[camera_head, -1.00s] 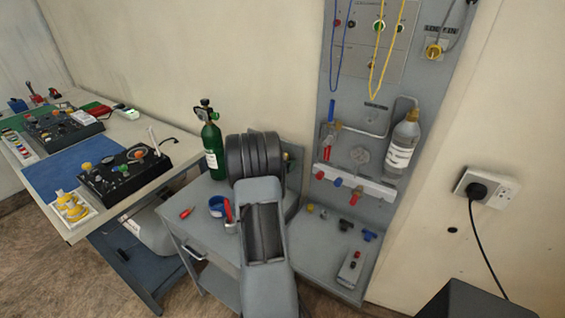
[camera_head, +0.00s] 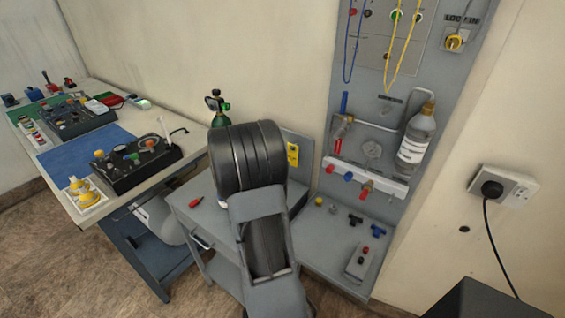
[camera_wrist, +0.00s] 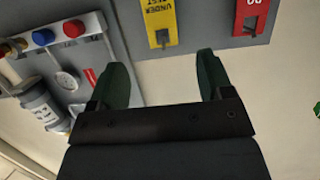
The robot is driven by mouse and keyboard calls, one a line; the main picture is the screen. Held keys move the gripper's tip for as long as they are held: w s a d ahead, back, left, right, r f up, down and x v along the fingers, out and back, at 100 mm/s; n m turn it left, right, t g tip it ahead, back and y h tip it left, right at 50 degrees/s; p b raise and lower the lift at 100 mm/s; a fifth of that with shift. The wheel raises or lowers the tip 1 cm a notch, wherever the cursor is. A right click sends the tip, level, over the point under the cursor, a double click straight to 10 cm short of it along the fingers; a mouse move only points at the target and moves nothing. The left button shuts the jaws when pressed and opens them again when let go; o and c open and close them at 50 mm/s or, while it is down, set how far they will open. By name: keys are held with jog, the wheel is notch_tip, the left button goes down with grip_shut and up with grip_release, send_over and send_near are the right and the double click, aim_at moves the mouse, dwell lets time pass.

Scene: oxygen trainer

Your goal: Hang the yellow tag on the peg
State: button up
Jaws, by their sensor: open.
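The yellow tag (camera_head: 293,154) is upright against a small grey board behind the cart, right of my arm. In the wrist view the yellow tag (camera_wrist: 160,18), lettered "UNDER TEST", is at the top, cut off by the frame edge, with a dark spot near its lower end. My gripper (camera_wrist: 163,72) is open and empty. Its two dark green fingers are apart, below the tag in the picture, with a gap between. In the head view my arm hides the gripper. I cannot make out which peg is meant.
A red tag (camera_wrist: 251,14) is beside the yellow one. The wall panel (camera_head: 335,255) carries a bottle (camera_head: 416,135), knobs and hanging cords. A green cylinder (camera_head: 222,119) is mostly behind my arm. A bench with instruments (camera_head: 137,165) is at left.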

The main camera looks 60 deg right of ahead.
jog(key=shift+v, duration=1.2)
